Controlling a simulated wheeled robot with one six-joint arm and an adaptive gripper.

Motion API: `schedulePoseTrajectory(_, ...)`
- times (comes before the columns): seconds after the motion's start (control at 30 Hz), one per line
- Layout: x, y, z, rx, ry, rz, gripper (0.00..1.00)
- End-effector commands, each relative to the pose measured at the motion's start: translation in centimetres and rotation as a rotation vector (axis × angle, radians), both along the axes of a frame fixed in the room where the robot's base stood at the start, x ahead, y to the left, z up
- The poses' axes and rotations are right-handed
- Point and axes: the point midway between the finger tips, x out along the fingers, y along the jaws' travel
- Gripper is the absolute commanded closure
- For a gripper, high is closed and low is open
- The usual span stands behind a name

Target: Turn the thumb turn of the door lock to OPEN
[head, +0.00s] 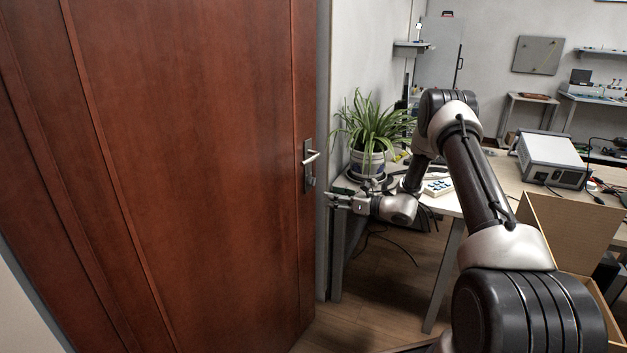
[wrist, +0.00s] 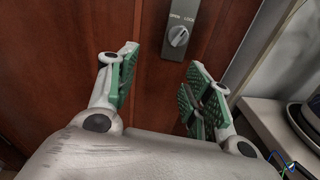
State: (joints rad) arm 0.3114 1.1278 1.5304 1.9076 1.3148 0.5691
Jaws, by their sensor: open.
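The brown wooden door (head: 200,170) carries a grey lock plate (wrist: 194,18) with a round, light thumb turn (wrist: 178,36) on it. The words OPEN, on the left, and LOCK, on the right, stand above the turn. Its grip looks slanted, its upper end leaning right toward LOCK. In the head view the thumb turn (head: 311,181) is small, below the handle. My gripper (wrist: 162,58) is open and empty, its green-padded fingers spread wide. In the wrist view the turn lies beyond the fingertips, between them but nearer the right one. The gripper (head: 335,199) appears apart from the door.
The lever handle (head: 312,158) sticks out above the turn. A potted plant (head: 370,163) stands on the table (head: 508,176) just right of the door. A grey box-shaped instrument (head: 553,158) and an open cardboard box (head: 570,232) are further right.

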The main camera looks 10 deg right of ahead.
Motion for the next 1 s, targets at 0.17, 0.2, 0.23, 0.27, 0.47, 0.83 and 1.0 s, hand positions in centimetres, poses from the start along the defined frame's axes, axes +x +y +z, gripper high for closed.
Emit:
schedulePoseTrajectory(0.17,2.0,-0.5,2.1,0.133,0.026,-0.070,0.50)
schedulePoseTrajectory(0.2,2.2,-0.3,2.2,0.140,0.034,-0.068,0.50)
schedulePoseTrajectory(0.23,2.3,0.0,2.1,0.144,0.037,-0.067,0.50)
schedulePoseTrajectory(0.27,2.6,0.2,2.1,0.145,0.039,-0.066,0.50)
schedulePoseTrajectory(0.47,4.9,2.6,2.1,0.142,0.038,-0.065,0.50)
schedulePoseTrajectory(0.83,7.3,5.0,2.1,0.142,0.041,-0.067,0.50)
schedulePoseTrajectory(1.0,7.3,5.0,2.1,0.142,0.041,-0.067,0.50)
